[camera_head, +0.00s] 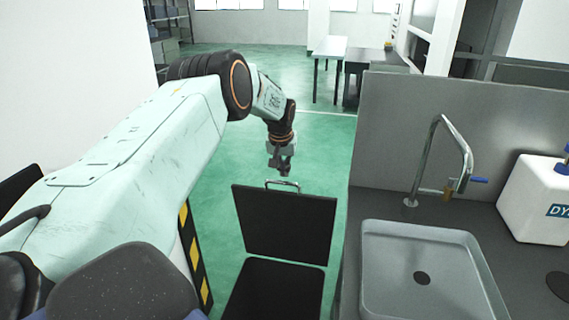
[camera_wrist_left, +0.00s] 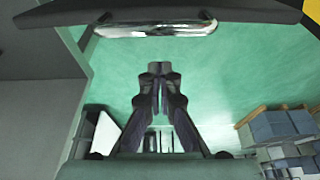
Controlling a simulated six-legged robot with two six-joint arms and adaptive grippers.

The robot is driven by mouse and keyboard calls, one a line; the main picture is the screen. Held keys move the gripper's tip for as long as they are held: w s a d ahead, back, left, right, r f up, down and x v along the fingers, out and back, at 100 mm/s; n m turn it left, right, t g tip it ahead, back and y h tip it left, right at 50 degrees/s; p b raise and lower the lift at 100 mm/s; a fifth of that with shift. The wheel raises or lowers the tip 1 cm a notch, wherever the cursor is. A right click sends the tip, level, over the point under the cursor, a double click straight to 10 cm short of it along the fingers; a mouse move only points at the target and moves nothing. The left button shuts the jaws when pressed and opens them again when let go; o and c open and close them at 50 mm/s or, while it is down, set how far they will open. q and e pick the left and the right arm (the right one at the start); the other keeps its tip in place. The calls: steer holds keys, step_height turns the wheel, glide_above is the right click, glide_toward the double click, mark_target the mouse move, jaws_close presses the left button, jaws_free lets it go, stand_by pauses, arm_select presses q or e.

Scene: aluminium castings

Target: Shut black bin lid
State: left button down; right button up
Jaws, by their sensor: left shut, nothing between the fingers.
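The black bin (camera_head: 274,290) stands on the green floor left of the sink counter. Its lid (camera_head: 285,224) is open and stands up at the far side, with a metal handle (camera_head: 283,185) on its upper edge. My left gripper (camera_head: 279,166) is shut and empty, just beyond and above the handle in the head view. In the left wrist view the shut fingertips (camera_wrist_left: 159,68) show below the handle (camera_wrist_left: 155,29) and the lid's dark edge (camera_wrist_left: 160,12), with a gap between. My right gripper is not in view.
A grey counter with a sink (camera_head: 421,270) and a curved tap (camera_head: 440,160) stands close on the right. A white canister (camera_head: 533,200) is on it. A grey panel (camera_head: 440,125) rises behind the sink. Open green floor lies beyond the bin, with tables (camera_head: 330,47) far back.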

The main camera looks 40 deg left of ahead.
mark_target(284, 192)
arm_select(q)
steer(key=s+d+p, duration=0.1)
steer(key=s, duration=0.1)
steer(key=shift+s+d+r+p, duration=0.1)
steer(key=shift+s+d+p, duration=0.2)
steer(key=shift+d+p, duration=0.1)
steer(key=shift+s+d+r, duration=0.15)
steer(key=shift+w+f, duration=0.25)
steer(key=shift+w, duration=0.05)
